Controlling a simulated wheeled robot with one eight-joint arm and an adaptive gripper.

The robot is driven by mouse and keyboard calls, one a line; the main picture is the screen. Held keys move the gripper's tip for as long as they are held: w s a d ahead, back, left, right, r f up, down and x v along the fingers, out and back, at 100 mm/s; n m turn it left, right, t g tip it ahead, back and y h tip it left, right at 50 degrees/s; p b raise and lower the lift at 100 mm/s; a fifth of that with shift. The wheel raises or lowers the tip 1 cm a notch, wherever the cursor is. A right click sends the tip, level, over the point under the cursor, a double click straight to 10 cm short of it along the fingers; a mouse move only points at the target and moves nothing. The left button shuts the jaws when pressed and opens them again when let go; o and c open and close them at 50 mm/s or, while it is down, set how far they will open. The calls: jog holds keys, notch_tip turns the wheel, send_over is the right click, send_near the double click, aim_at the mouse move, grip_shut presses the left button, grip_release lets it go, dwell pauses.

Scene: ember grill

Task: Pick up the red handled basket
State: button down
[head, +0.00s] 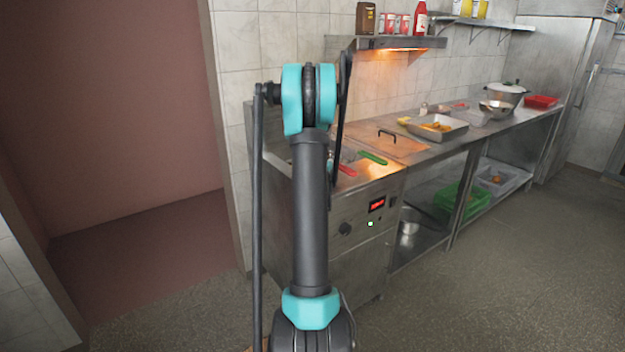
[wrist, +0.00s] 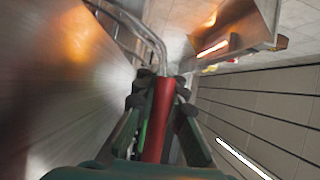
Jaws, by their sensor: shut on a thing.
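The red handle of the red handled basket (head: 347,170) shows in the head view at the front of the fryer, just right of my arm. In the wrist view the red handle (wrist: 158,125) runs lengthwise between the fingers of my gripper (wrist: 162,92). My gripper is shut on this handle, with dark fingertips pressing on both sides. Bent metal rods extend beyond the handle at the upper left of the wrist view. My arm hides most of the basket and the gripper in the head view.
A green handle (head: 372,158) lies close to the right of the red one. The steel fryer (head: 350,265) has a lit red display. To its right runs a counter with a metal tray of food (head: 438,128) and a pot (head: 503,92). A shelf (head: 400,43) hangs above. The floor in front is clear.

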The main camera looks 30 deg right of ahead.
notch_tip(320, 180, up, 20)
dwell(0.7)
jog(key=shift+r, duration=2.35)
jog(key=shift+r, duration=0.55)
dwell(1.1)
dwell(0.4)
